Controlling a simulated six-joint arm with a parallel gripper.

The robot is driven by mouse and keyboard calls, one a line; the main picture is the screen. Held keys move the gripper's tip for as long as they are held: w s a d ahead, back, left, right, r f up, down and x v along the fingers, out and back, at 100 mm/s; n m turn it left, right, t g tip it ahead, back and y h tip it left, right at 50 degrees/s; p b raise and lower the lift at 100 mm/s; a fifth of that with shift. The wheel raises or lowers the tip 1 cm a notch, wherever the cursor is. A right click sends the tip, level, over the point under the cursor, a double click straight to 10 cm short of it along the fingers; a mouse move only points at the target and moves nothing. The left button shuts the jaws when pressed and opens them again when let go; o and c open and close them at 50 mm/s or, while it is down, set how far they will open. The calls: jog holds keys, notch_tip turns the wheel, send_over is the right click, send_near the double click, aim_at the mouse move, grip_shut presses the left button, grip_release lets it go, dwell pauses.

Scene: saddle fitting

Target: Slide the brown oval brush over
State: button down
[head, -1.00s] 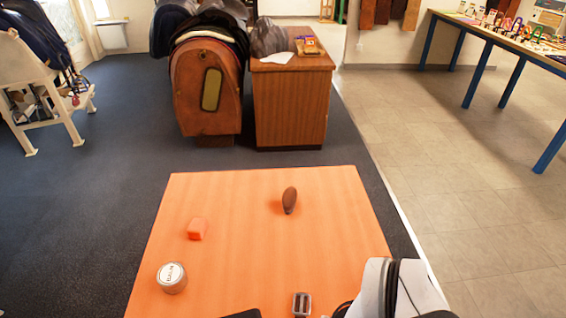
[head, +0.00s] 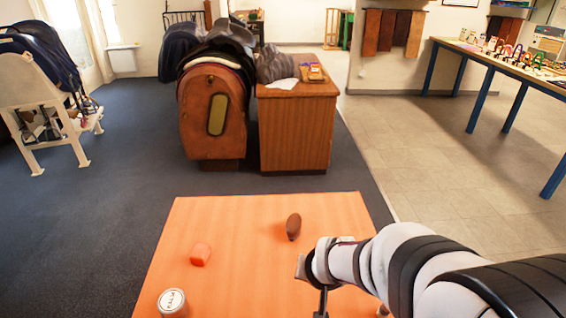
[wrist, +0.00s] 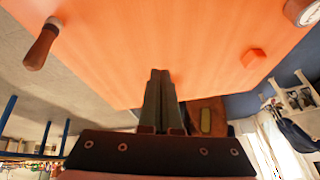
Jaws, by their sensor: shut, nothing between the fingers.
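The brown oval brush (head: 293,226) lies on the orange table (head: 240,290), toward its far side and right of its middle. In the wrist view my gripper (wrist: 160,74) shows two dark fingers together, shut and empty.
An orange block (head: 200,254) and a round tin with a white lid (head: 172,302) are on the left part of the table. The table between the block and the brush is clear. A wooden cabinet (head: 295,130) and a saddle stand are beyond the table.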

jog(key=w+f+n+t, duration=0.1)
jog(key=w+f, duration=0.2)
jog(key=w, duration=0.1)
jog(key=w+f+t, duration=0.2)
jog(key=w+f, duration=0.1)
jog(key=w, duration=0.2)
jog(key=w+f+n+t, duration=0.1)
jog(key=w+f+t, duration=0.1)
jog(key=w+f, duration=0.1)
jog(key=shift+w+a+f+n, duration=0.1)
jog(key=shift+w+a+n, duration=0.1)
jog(key=shift+w, duration=0.2)
jog(key=shift+w+a+f+n, duration=0.1)
jog(key=shift+w+a, duration=0.05)
jog(key=shift+w, duration=0.25)
jog(key=shift+w+f+t, duration=0.1)
jog(key=shift+w+t, duration=0.2)
send_near(294, 222)
jog(key=w, duration=0.2)
jog(key=w+f, duration=0.2)
jog(key=w, duration=0.1)
jog(key=shift+w+a, duration=0.1)
jog(key=shift+w, duration=0.2)
jog(key=shift+w+f, duration=0.1)
jog(key=shift+f, duration=0.75)
